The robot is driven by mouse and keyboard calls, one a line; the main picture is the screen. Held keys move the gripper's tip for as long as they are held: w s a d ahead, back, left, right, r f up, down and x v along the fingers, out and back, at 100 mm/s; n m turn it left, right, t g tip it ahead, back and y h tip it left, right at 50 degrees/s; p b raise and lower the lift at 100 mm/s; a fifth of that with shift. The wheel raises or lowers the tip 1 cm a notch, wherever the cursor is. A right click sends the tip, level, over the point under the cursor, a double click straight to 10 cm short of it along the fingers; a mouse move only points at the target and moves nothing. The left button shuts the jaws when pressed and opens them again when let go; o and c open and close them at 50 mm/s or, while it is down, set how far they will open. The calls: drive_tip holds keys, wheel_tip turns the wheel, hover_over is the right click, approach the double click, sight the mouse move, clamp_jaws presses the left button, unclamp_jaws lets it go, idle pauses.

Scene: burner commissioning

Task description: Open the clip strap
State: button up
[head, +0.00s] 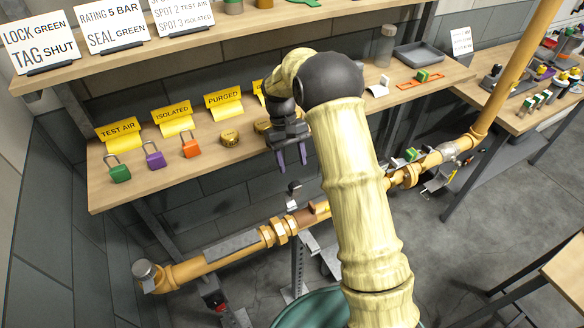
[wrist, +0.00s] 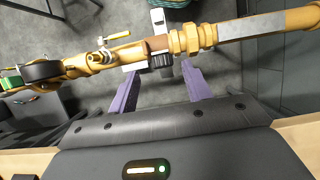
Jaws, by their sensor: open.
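A yellow gas pipe (head: 205,262) runs below the shelf and crosses the wrist view (wrist: 110,57). A small pale clip with a black knob (head: 293,190) is at the pipe beside a brown section; it looks like the clip strap. In the wrist view the black knob (wrist: 162,62) lies against the brown section, beyond my fingertips. I cannot tell whether the strap is closed. My gripper (head: 292,158) has purple fingers, is open and empty, and hangs above the clip, apart from it. In the wrist view my gripper (wrist: 161,78) has its fingers on either side of the knob.
The wooden shelf (head: 240,150) behind my gripper carries yellow signs, green, purple and orange padlocks, and brass caps. A grey stand (head: 298,262) is under the pipe. A green bin (head: 308,308) stands on the floor in front. A side bench (head: 510,117) is at right.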

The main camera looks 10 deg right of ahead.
drive_tip(key=shift+s+d+r, duration=0.1)
drive_tip(key=c, duration=0.6)
drive_tip(key=shift+s+d+r, duration=0.2)
drive_tip(key=shift+r, duration=0.05)
drive_tip(key=c, duration=0.4)
drive_tip(key=s+d+r+t, duration=0.1)
drive_tip(key=s, duration=0.1)
drive_tip(key=s+d+r+m+t, duration=0.1)
drive_tip(key=s+r, duration=0.1)
drive_tip(key=s, duration=0.1)
drive_tip(key=s+d+r+m+t+y, duration=0.1)
drive_tip(key=s+d, duration=0.1)
drive_tip(key=s, duration=0.1)
drive_tip(key=shift+d+r, duration=0.1)
drive_tip(key=shift+r, duration=0.15)
clamp_jaws()
drive_tip(key=s+d+r+m+t, duration=0.1)
drive_tip(key=s+d+m+t, duration=0.1)
drive_tip(key=s, duration=1)
drive_tip(key=shift+d+r+t+y, duration=0.2)
drive_tip(key=shift+d+t+y, duration=0.1)
drive_tip(key=shift+d+t, duration=0.5)
